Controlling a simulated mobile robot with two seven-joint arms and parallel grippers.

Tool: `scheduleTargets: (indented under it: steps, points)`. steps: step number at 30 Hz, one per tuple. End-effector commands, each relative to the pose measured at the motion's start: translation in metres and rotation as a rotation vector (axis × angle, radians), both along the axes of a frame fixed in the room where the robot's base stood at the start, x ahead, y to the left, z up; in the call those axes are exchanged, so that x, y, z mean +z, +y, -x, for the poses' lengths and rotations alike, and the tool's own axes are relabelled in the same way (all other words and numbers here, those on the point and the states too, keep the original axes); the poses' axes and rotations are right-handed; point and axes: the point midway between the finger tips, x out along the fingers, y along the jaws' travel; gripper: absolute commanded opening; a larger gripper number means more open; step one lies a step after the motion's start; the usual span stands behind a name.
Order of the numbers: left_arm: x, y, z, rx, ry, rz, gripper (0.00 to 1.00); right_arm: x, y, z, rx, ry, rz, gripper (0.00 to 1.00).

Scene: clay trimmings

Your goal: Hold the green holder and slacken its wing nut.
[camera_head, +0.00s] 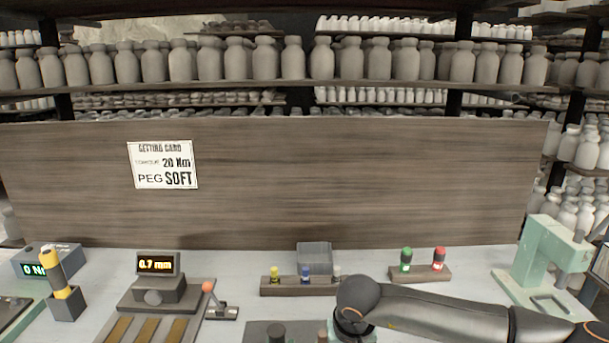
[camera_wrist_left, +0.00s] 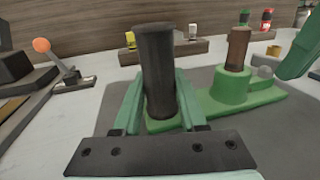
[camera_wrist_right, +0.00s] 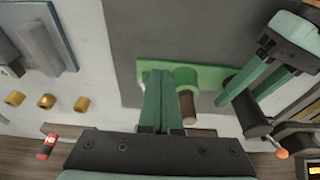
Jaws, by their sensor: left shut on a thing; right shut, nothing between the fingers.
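The green holder (camera_wrist_left: 255,98) lies on a dark mat, with a black post (camera_wrist_left: 155,60) at one end and a brown peg (camera_wrist_left: 238,48) on a raised green boss. My left gripper (camera_wrist_left: 160,85) is shut around the black post, one finger on each side. A small grey rounded piece (camera_wrist_left: 265,72) beside the peg may be the wing nut; I cannot be sure. In the right wrist view, my right gripper (camera_wrist_right: 158,78) is shut and empty in front of the holder (camera_wrist_right: 210,74), beside the brown peg (camera_wrist_right: 187,106). In the head view only the post tops show.
A card (camera_head: 163,164) on the back board reads 20 Nm and PEG SOFT. A display (camera_head: 155,264) reads 0.7 mm.

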Motion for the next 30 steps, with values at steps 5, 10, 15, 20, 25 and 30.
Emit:
scheduleTargets:
  steps: [5, 10, 15, 20, 25, 30]
  points:
    - [-0.0007, 0.0001, 0.0002, 0.000, 0.001, 0.000, 0.00, 0.0003, -0.0006, -0.0020, 0.000, 0.000, -0.001, 0.00]
    - [-0.0007, 0.0001, 0.0002, 0.000, 0.001, 0.000, 0.00, 0.0003, -0.0013, -0.0040, 0.000, 0.000, -0.001, 0.00]
    - [-0.0007, 0.0001, 0.0002, 0.000, 0.001, 0.000, 0.00, 0.0003, -0.0023, -0.0060, 0.000, 0.000, 0.000, 0.00]
    - [-0.0007, 0.0001, 0.0002, 0.000, 0.001, 0.000, 0.00, 0.0004, -0.0031, -0.0077, 0.000, 0.000, 0.000, 0.00]
    - [-0.0007, 0.0001, 0.0002, 0.000, 0.001, 0.000, 0.00, 0.0004, -0.0039, -0.0094, 0.000, -0.001, 0.000, 0.00]
    - [-0.0007, 0.0001, 0.0002, 0.000, 0.001, 0.000, 0.00, 0.0004, -0.0043, -0.0105, 0.000, -0.001, 0.000, 0.00]
